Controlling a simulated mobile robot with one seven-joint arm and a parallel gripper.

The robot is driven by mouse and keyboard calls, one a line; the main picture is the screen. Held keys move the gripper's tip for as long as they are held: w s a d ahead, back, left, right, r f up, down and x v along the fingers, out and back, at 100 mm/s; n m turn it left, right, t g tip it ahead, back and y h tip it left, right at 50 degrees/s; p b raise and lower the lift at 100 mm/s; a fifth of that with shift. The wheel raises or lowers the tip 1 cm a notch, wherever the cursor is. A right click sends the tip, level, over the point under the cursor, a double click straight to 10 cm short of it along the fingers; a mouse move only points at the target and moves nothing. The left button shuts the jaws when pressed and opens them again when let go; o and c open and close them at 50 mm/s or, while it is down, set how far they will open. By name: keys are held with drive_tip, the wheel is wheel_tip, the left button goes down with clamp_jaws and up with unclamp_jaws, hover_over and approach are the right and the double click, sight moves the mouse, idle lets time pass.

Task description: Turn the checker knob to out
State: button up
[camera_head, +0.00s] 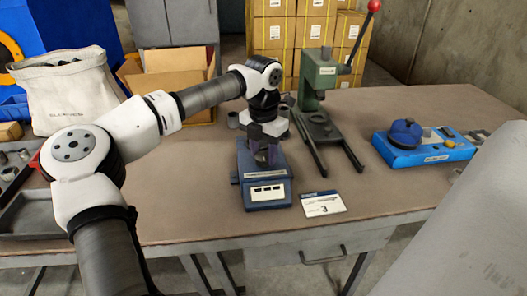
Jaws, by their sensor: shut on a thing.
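A dark blue device (266,193) with a white three-window panel stands on the table in front of me. A small dark knob-like part (234,178) sticks out at its left side; I cannot tell its setting. My gripper (266,152) points down over the upper part of this device and is shut on a small dark grey part there. The fingers largely hide that part, and I cannot tell whether it belongs to the device. A lighter blue device (420,150) at the right carries a dark blue round top (405,133) and a yellow button. No label tells which one is the checker.
A green press (319,80) with a red-tipped lever stands behind, its two dark rails reaching forward. A white card (323,204) marked 3 lies right of the dark blue device. A cloth bag (72,92) and an open carton stand at the left. The brown tabletop (360,195) is bare at centre right.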

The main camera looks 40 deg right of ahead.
sight(263, 156)
idle(0.4)
drive_tip(key=o, duration=1)
wheel_tip(263, 156, up, 14)
drive_tip(key=shift+f, duration=0.1)
